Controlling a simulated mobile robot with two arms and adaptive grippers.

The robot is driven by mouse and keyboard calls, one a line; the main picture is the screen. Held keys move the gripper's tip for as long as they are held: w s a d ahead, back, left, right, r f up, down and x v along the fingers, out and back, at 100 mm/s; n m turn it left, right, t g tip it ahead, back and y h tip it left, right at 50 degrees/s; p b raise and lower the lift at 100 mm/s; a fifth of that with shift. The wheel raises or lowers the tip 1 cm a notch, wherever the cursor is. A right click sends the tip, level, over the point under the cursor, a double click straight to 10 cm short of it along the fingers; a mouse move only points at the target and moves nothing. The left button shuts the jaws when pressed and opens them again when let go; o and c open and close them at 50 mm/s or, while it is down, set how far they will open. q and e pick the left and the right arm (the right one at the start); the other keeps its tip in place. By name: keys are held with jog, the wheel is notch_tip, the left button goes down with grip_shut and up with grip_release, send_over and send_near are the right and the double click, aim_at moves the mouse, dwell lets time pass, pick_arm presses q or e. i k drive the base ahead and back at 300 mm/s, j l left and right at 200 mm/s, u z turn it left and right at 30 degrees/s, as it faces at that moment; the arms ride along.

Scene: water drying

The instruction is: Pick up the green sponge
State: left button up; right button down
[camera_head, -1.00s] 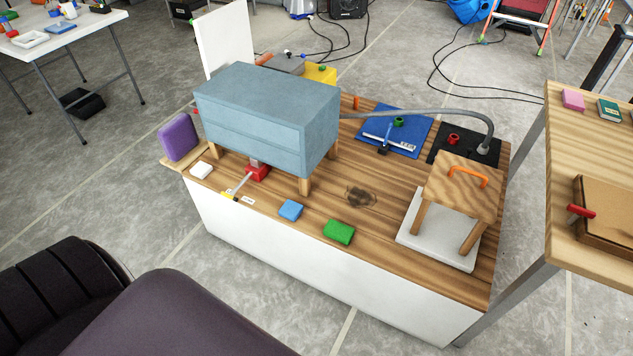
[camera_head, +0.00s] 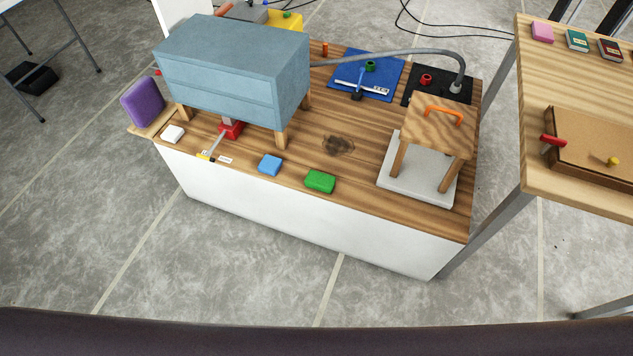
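The green sponge (camera_head: 320,181) is a small bright green block. It lies flat on the wooden top (camera_head: 290,165) of a white-sided cabinet, close to the front edge. A blue sponge-like block (camera_head: 269,165) lies to its left, apart from it. A dark stain (camera_head: 338,146) marks the wood just behind the green sponge. Nothing touches or covers the sponge. Neither of my grippers shows in the view.
A blue-grey drawer unit on legs (camera_head: 235,75) stands at the back left of the top. A small wooden stool (camera_head: 437,127) stands on a grey slab at the right. A wooden table (camera_head: 535,95) is at the far right. The floor in front (camera_head: 240,265) is clear.

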aim_at(318, 181)
jog(key=i+j, duration=0.15)
jog(key=j, duration=0.25)
jog(key=i+j+z, duration=0.1)
jog(key=j, duration=0.25)
jog(key=i+j, duration=0.2)
jog(key=j, duration=0.2)
jog(key=i+j, duration=0.15)
jog(key=j, duration=0.25)
jog(key=i+j+z, duration=0.1)
jog(key=j, duration=0.3)
